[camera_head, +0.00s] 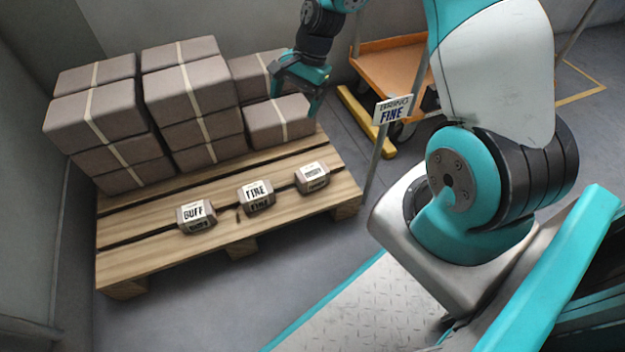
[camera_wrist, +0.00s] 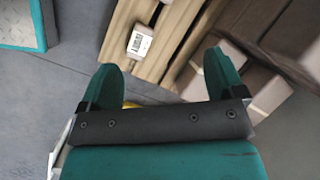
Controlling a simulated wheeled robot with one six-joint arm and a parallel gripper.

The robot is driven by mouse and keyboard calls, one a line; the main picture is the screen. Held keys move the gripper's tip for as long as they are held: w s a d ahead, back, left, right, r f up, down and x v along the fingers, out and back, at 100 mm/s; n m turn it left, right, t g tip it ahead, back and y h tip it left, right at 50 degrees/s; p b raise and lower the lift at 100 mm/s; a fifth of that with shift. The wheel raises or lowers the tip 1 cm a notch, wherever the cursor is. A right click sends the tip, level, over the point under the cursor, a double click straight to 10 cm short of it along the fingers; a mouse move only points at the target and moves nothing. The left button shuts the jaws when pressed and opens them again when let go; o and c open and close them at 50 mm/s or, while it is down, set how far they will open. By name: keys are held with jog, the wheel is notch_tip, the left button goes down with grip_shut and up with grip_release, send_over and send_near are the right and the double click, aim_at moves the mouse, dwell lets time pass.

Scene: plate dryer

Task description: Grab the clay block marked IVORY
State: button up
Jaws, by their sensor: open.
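Three small clay blocks lie in a row along the front of the wooden pallet (camera_head: 130,264). The left block (camera_head: 197,216) reads BUFF and the middle block (camera_head: 256,197) reads FINE. The right block (camera_head: 312,178) has a white label too small to read in the head view. In the wrist view one labelled block (camera_wrist: 139,42) lies on the slats; its lettering is blurred and I cannot read it surely. My gripper (camera_head: 297,96) is open and empty, above the pallet's back right, apart from the small blocks. Its two fingers also show in the wrist view (camera_wrist: 165,76).
Large strapped brown blocks (camera_head: 190,90) are stacked along the pallet's back, close to my gripper. A sign (camera_head: 392,109) on a post at the pallet's right reads BRING FINE. An orange cart (camera_head: 390,62) stands behind it. The pallet's front slats are mostly bare.

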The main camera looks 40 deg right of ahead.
aim_at(313, 171)
jog(key=s+d+f+m, duration=0.1)
jog(key=d+f+m, duration=0.7)
jog(key=f, duration=0.6)
jog(key=shift+n, duration=0.3)
jog(key=b+x, duration=0.2)
jog(key=x, duration=0.2)
jog(key=d+b+x, duration=0.1)
jog(key=b+x, duration=0.2)
jog(key=x, duration=0.1)
jog(key=b+x, duration=0.2)
jog(key=x, duration=0.2)
jog(key=shift+s+d+f, duration=0.1)
jog(key=shift+d+f, duration=0.1)
jog(key=shift+f, duration=0.05)
jog(key=b+x, duration=0.1)
jog(key=x, duration=0.1)
jog(key=b+x, duration=0.1)
jog(key=b, duration=0.1)
jog(key=b+x, duration=0.2)
jog(key=shift+s+d+f, duration=0.15)
jog(key=shift+s+f, duration=0.1)
jog(key=shift+f, duration=0.2)
jog(key=shift+r, duration=0.1)
jog(key=shift+f, duration=0.25)
jog(key=c, duration=1.4)
jog(key=shift+r, duration=0.15)
